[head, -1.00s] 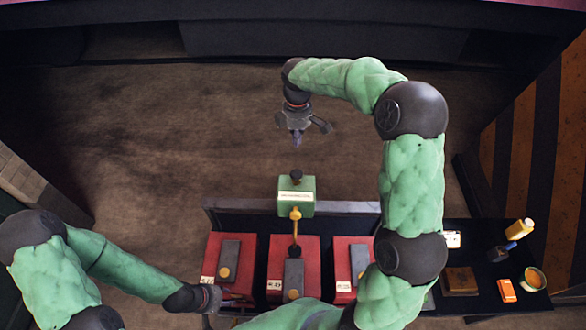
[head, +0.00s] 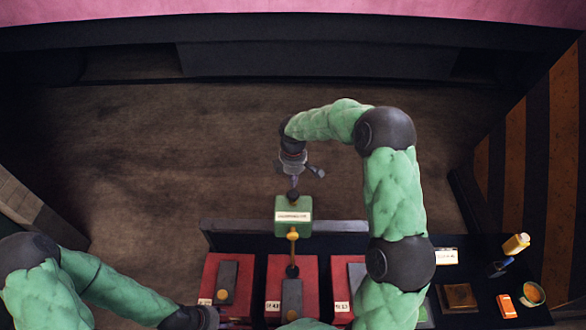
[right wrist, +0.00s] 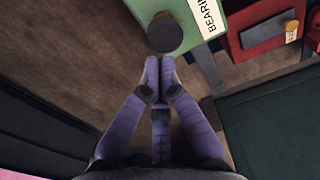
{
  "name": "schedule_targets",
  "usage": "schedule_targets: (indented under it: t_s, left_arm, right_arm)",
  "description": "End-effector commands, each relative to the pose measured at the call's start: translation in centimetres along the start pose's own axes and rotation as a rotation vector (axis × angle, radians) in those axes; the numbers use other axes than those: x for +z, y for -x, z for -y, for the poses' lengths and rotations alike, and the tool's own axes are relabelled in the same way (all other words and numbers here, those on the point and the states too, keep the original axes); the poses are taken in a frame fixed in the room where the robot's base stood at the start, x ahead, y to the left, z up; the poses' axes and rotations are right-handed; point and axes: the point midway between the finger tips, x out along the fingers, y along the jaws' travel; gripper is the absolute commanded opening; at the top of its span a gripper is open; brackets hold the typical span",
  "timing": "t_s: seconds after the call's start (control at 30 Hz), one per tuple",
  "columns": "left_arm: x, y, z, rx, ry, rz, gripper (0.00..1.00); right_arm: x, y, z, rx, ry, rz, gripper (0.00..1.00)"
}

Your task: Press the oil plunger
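The green oiler box (head: 284,205) carries a white label and has a dark round plunger knob (head: 293,196) at its far side. In the right wrist view the knob (right wrist: 165,33) stands by the edge of the green box (right wrist: 262,18). My right gripper (head: 294,187) is over the knob in the head view. In the wrist view its purple fingertips (right wrist: 159,62) are together, just below the knob; I cannot tell whether they touch it. They hold nothing visible. My left gripper (head: 210,318) is low at the left; its fingers are not clear.
Red blocks (head: 276,275) with dark plates stand in front of the green box. A yellow bottle (head: 516,244), an orange box (head: 506,306), a bowl (head: 533,293) and a brown block (head: 457,297) lie on the dark table at right. Floor beyond the box is clear.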

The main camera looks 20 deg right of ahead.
Motion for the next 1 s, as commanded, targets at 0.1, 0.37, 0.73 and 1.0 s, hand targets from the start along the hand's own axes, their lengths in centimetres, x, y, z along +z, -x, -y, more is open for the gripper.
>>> schedule_targets:
  t_s: [0.1, 0.37, 0.73, 1.0]
  left_arm:
    - [0.0, 0.6, -0.2, 0.0, 0.0, 0.0, 0.4]
    - [0.0, 1.0, -0.4, 0.0, 0.0, 0.0, 0.4]
    - [0.0, 1.0, -0.3, 0.0, 0.0, 0.0, 0.4]
    - [0.0, -0.4, 0.2, 0.0, 0.0, 0.0, 0.4]
  right_arm:
    - [0.0, -1.8, 0.1, -0.003, 0.0, 0.001, 0.0]
    - [0.0, -3.9, 0.0, 0.0, 0.0, 0.0, 0.0]
    - [0.0, -4.2, 0.0, 0.001, 0.0, -0.001, 0.0]
    - [0.0, -5.9, 0.0, 0.0, 0.0, 0.0, 0.0]
